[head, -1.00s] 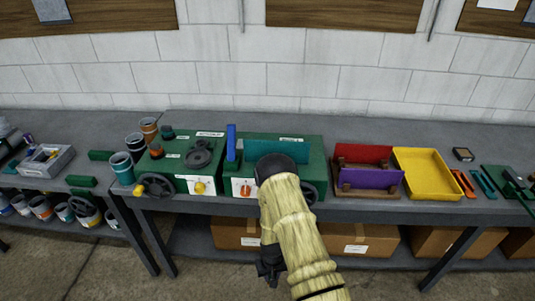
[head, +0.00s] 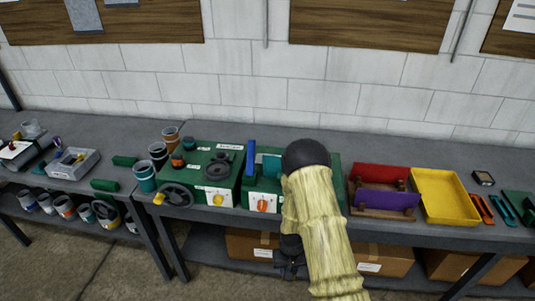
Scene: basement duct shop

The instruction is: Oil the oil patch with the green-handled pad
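My arm, in a pale yellow sleeve, rises from the bottom to a black joint in front of the right green machine. A dark part low beside it (head: 290,255) may be my gripper; its fingers cannot be made out. I cannot pick out a green-handled pad for certain. No oil patch can be told apart on the green machines, the left one (head: 228,158) or the right one (head: 337,178), partly hidden by my arm.
The grey bench (head: 400,148) runs along a block wall. Several paint cans (head: 145,177) stand left of the machines. A red and purple rack (head: 385,198), a yellow tray (head: 443,195) and orange and teal tools stand right. Cardboard boxes (head: 252,244) sit on the lower shelf.

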